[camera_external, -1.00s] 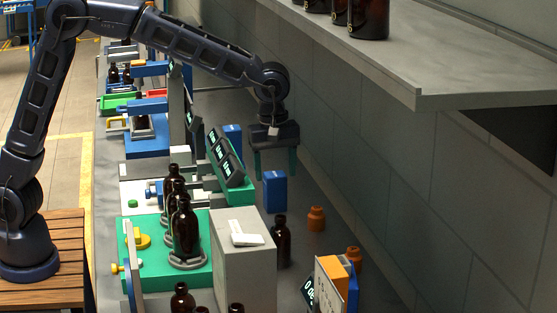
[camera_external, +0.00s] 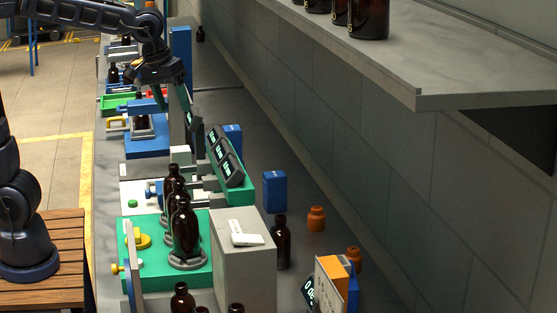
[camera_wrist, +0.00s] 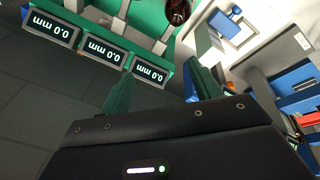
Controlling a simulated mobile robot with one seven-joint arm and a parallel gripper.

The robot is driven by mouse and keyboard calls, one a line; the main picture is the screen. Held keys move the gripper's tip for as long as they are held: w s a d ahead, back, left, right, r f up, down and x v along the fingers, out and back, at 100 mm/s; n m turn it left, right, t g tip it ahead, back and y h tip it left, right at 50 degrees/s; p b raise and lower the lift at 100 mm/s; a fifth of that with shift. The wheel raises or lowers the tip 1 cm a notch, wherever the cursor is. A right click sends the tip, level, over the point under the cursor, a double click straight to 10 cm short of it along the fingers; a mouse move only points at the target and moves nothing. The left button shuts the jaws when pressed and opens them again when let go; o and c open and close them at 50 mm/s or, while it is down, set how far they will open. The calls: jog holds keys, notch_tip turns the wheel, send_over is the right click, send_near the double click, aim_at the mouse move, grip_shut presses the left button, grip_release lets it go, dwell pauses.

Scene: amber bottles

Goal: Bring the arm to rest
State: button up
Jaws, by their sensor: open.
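My gripper (camera_external: 170,95) is in the upper left of the external view, at the end of my raised arm, above the far part of the bench. Its jaws are open, with nothing between them. In the wrist view the two green fingers (camera_wrist: 163,88) stand well apart, with dark bench surface between them. A green gauge stand with three displays (camera_wrist: 108,50) shows beyond the fingers; it is also in the external view (camera_external: 229,165), nearer the camera than my gripper.
Several amber bottles (camera_external: 186,232) stand on a green fixture (camera_external: 160,278). A grey box (camera_external: 243,270), a blue box (camera_external: 274,192) and orange jars (camera_external: 316,219) stand nearby. A shelf (camera_external: 470,65) with bottles juts out at upper right. Bench beside the wall is partly clear.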

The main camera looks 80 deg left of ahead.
jog(key=s+f+m, duration=0.2)
jog(key=s+m, duration=0.2)
jog(key=s, duration=0.6)
jog(key=s+a+f+m+t, duration=0.1)
jog(key=s+f+m, duration=0.2)
jog(key=s, duration=0.8)
jog(key=shift+s+a+f+m, duration=0.25)
jog(key=shift+a+f+m, duration=0.1)
jog(key=shift+m, duration=0.35)
